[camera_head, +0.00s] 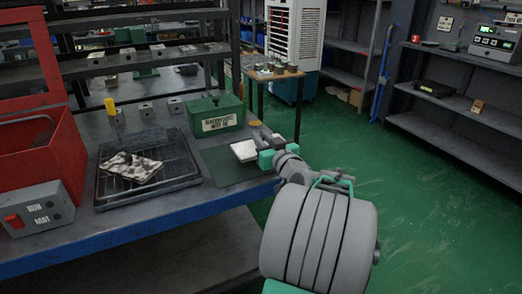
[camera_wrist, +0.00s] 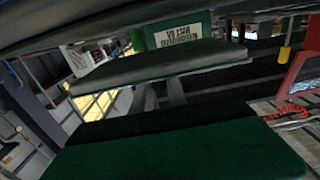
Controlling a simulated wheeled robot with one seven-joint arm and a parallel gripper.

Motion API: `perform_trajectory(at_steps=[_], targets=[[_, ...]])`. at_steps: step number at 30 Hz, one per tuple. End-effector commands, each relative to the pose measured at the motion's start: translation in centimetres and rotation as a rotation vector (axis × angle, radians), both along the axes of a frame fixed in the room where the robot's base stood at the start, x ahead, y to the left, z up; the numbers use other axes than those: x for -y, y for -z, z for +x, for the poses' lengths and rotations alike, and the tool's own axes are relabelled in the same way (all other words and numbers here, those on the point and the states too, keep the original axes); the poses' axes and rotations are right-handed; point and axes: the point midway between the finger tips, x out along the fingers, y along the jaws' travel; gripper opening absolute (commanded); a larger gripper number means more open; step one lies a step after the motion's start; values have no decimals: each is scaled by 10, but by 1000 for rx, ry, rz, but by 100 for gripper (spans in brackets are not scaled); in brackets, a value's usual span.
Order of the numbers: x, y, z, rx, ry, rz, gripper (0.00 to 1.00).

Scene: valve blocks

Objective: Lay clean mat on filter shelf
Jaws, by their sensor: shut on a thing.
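The clean mat, a pale flat slab (camera_head: 244,150), is at the right end of the bench. My gripper (camera_head: 262,143) is shut on its right edge. The slab (camera_wrist: 150,66) also shows in the wrist view, grey-green in shadow, with my two dark gripper fingers (camera_wrist: 162,93) reaching it. Whether it touches the surface below is unclear. A mottled black-and-white mat (camera_head: 131,168) lies on a dark slatted tray (camera_head: 185,172) left of my gripper. I cannot tell which surface is the filter shelf.
A green labelled box (camera_head: 214,112) stands behind the tray. A red bin (camera_head: 45,150) and a grey switch box (camera_head: 38,207) are at left. Grey shelves (camera_head: 455,110) stand at right beyond open green floor.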

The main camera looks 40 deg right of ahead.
Motion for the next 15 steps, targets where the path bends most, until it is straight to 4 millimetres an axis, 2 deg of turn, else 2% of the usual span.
perform_trajectory(at_steps=[6,15], targets=[[2,36,3,-1,0,2,0],[2,37,3,0,0,0,0]])
